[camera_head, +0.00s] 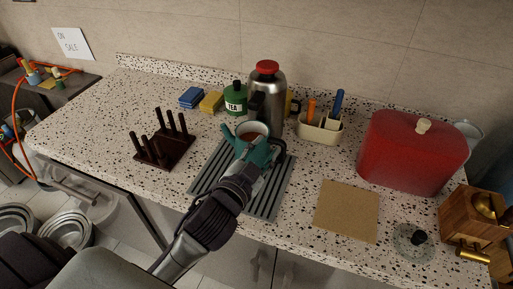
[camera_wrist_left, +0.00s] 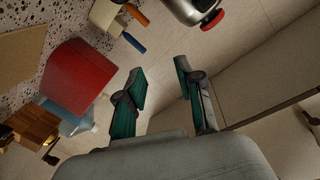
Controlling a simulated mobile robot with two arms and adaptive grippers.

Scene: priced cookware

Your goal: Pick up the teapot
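A round vessel with a pale rim and a brown inside (camera_head: 252,128) shows just beyond my left gripper, over the grey slatted mat (camera_head: 265,203). Its lower part is hidden by the gripper, and I cannot tell for sure that it is the teapot. My left gripper (camera_head: 247,143) has teal fingers spread apart and overlaps this vessel in the head view. In the left wrist view my left gripper (camera_wrist_left: 160,70) is open, with only bare wall between its fingers. I cannot tell whether it touches the vessel. My right gripper is not in view.
A steel flask with a red lid (camera_head: 267,92) stands close behind the gripper. A green tea tin (camera_head: 235,98), utensil caddy (camera_head: 320,127), red bread bin (camera_head: 411,150), dark peg rack (camera_head: 164,148) and brown board (camera_head: 346,210) surround it. Counter front left of the mat is clear.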

